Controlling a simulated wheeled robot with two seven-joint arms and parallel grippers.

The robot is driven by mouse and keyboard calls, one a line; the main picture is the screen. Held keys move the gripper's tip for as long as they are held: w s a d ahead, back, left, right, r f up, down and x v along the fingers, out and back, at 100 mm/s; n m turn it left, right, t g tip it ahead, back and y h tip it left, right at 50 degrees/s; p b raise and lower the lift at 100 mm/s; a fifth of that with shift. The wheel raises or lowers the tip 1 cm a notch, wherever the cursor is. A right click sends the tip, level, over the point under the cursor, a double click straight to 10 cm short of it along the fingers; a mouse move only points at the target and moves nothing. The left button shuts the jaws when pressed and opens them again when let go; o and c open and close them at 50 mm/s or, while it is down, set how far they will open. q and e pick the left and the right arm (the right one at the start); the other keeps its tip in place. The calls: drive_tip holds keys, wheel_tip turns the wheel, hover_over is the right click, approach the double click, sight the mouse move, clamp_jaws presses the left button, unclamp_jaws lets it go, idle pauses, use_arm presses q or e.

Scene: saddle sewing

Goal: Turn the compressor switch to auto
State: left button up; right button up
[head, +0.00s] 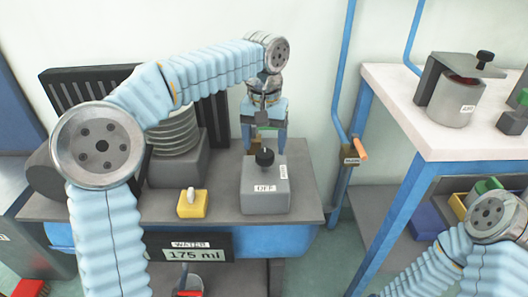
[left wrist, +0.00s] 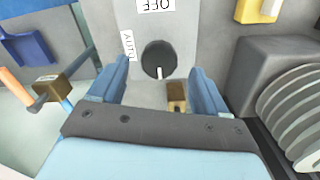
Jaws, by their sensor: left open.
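The compressor switch is a grey box (head: 265,190) with a black round knob (head: 264,157) on top, on the dark bench in the head view. It has an OFF label on its near side and an AUTO label at its right. In the left wrist view the knob (left wrist: 158,52) shows a white mark at its lower edge, on the side away from OFF. AUTO is left of the knob there. My left gripper (head: 264,148) is open, pointing down just behind and above the knob. Its fingers (left wrist: 158,75) stand either side of the knob, apart from it. My right gripper is out of view.
A yellow switch box (head: 192,205) and a stack of pale discs (head: 172,130) stand left of the switch. A blue pipe with an orange-handled valve (head: 358,150) rises at the right. A white table (head: 400,85) holds a grey pot (head: 455,100).

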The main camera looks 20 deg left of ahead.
sight(265, 162)
use_arm(q)
drive_tip(key=shift+f, duration=1.4)
drive_tip(key=c, duration=1)
drive_tip(key=shift+c, duration=0.2)
